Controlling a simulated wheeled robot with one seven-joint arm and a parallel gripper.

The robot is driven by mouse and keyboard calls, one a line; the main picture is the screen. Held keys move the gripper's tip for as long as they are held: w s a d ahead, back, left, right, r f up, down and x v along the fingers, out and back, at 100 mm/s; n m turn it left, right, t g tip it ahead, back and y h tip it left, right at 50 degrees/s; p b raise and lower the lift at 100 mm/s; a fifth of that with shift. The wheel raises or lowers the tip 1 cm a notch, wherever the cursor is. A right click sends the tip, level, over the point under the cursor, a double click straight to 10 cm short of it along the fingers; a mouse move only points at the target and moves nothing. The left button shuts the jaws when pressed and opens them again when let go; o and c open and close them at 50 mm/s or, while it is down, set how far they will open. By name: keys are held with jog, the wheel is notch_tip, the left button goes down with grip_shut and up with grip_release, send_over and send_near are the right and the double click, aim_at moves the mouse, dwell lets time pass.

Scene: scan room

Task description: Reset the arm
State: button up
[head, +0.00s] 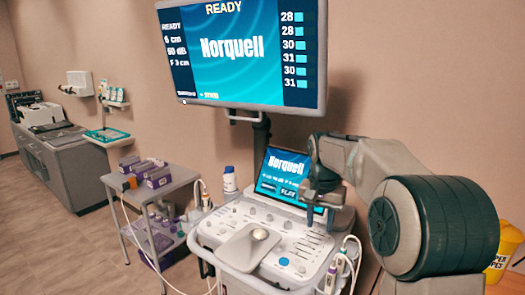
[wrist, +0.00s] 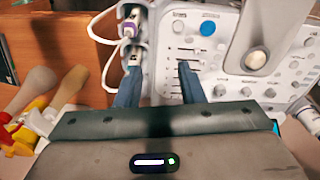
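My arm reaches in from the right in the head view, in front of the ultrasound machine. My gripper (head: 318,208) points down over the right part of the machine's control panel (head: 232,222), in front of its small tilted touch screen (head: 283,177). In the wrist view, the two blue fingers of my gripper (wrist: 158,76) stand apart with nothing between them. The panel's sliders (wrist: 186,52) and a blue knob (wrist: 208,28) show beyond them. The height of the fingertips above the panel is hard to tell.
A large monitor (head: 243,50) hangs above the machine. Probes with cables (head: 335,268) sit in holders at its right side. A cart (head: 150,197) with purple boxes stands left, a grey counter (head: 62,165) farther back. A yellow bin (head: 500,252) is at right. Floor at left is clear.

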jog(key=s+f+n+t, duration=0.1)
jog(key=s+f+n, duration=0.1)
jog(key=s, duration=1.2)
jog(key=s+f+n+t+p, duration=0.1)
jog(key=s+f+n, duration=0.1)
jog(key=s, duration=1.2)
jog(key=shift+n, duration=0.5)
jog(key=shift+s+f, duration=0.1)
